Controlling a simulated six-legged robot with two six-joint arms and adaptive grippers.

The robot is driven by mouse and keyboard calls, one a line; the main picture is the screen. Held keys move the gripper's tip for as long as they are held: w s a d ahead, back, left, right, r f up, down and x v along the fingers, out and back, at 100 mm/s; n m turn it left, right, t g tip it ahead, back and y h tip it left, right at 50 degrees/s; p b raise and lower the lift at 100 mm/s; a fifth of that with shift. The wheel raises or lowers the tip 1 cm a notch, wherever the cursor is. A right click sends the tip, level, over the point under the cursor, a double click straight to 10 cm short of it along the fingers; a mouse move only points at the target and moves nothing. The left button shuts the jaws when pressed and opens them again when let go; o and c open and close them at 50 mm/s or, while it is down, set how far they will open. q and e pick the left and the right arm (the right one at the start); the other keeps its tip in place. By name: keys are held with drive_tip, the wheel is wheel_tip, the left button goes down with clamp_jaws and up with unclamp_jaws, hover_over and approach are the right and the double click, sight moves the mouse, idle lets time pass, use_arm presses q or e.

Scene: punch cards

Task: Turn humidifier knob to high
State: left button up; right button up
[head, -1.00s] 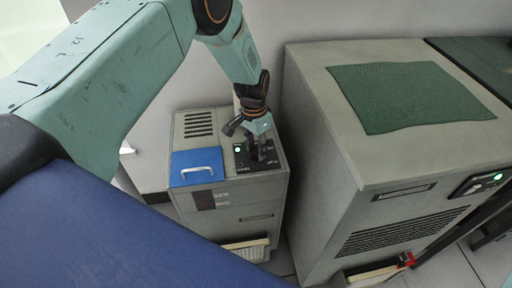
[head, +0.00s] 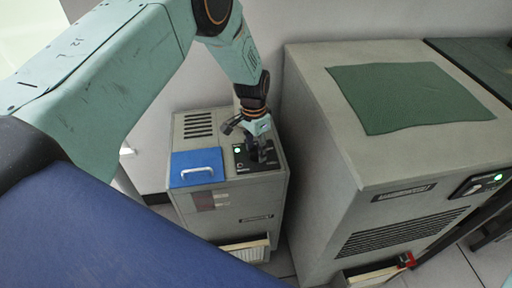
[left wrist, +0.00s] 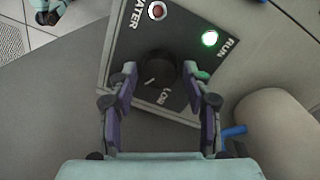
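The humidifier is a grey cabinet (head: 262,195) with a black control panel (head: 242,167) on its top right. In the left wrist view the panel shows a round black knob (left wrist: 158,70), its white pointer mark near the printed word LOW. A green RUN lamp (left wrist: 209,38) is lit, and a reddish WATER lamp (left wrist: 157,10) sits beside it. My left gripper (head: 258,153) points down over the panel. Its fingers (left wrist: 160,72) straddle the knob, with narrow gaps seeming to show on both sides. The head view hides most of the knob. My right gripper is not in view.
A blue lid (head: 196,158) with a white handle lies left of the panel. A taller grey cabinet (head: 325,150) with a green mat (head: 410,97) stands close on the right. A wall (head: 340,20) is behind. A tray (head: 245,250) protrudes low at the humidifier's front.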

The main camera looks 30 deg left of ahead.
sight(255, 149)
use_arm(q)
drive_tip(key=shift+o, duration=0.8)
drive_tip(key=shift+r, duration=0.1)
wheel_tip(255, 149, up, 12)
drive_tip(key=shift+w+a, duration=0.2)
drive_tip(key=shift+a, duration=0.15)
